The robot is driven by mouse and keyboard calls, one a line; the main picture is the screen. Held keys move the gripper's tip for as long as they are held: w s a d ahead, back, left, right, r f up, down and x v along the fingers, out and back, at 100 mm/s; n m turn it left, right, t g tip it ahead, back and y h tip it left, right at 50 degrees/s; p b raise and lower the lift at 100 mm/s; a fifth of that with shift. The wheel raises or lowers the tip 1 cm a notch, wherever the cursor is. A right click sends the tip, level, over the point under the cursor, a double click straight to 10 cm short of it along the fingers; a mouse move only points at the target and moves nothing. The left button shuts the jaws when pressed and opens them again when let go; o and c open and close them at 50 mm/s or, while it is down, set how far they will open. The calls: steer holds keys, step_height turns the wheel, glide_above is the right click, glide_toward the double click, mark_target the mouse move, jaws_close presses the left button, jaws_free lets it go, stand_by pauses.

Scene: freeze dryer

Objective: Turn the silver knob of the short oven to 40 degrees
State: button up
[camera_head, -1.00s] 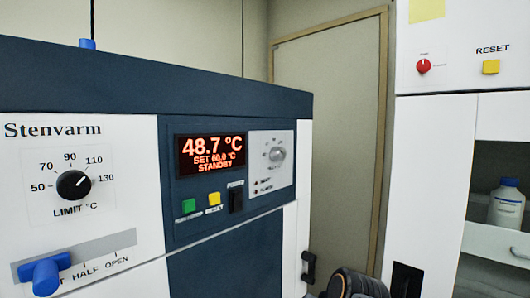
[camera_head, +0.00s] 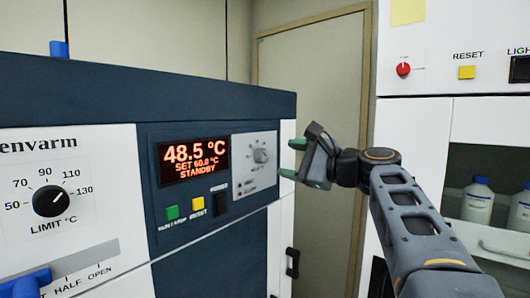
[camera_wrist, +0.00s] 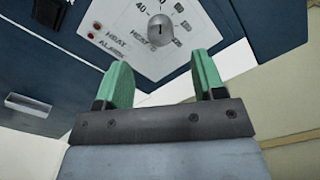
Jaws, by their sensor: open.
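The short oven (camera_head: 60,88) is white and dark blue. Its silver knob (camera_head: 260,155) sits on a light dial plate right of the red display. The display (camera_head: 193,160) reads 48.5 °C, SET 60.0 °C, STANDBY. My gripper (camera_head: 289,160) is open and empty, with green fingertips, in front of and to the right of the dial plate. In the wrist view the knob (camera_wrist: 160,29) shows beyond the two fingertips (camera_wrist: 162,82), roughly centred between them and apart from both. Its dark pointer mark is visible. A 40 marking shows to its left.
Green (camera_head: 172,213) and yellow (camera_head: 198,205) buttons and a black switch (camera_head: 220,202) sit below the display. A black LIMIT knob (camera_head: 50,201) and a blue lever (camera_head: 26,285) are at left. A white cabinet (camera_head: 408,130) with bottles stands at right.

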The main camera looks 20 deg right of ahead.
mark_target(265, 156)
steer(key=p+x, duration=0.2)
steer(key=x, duration=0.6)
steer(key=shift+c, duration=0.4)
steer(key=c, duration=0.8)
steer(key=shift+f, duration=0.1)
steer(key=shift+c, duration=0.2)
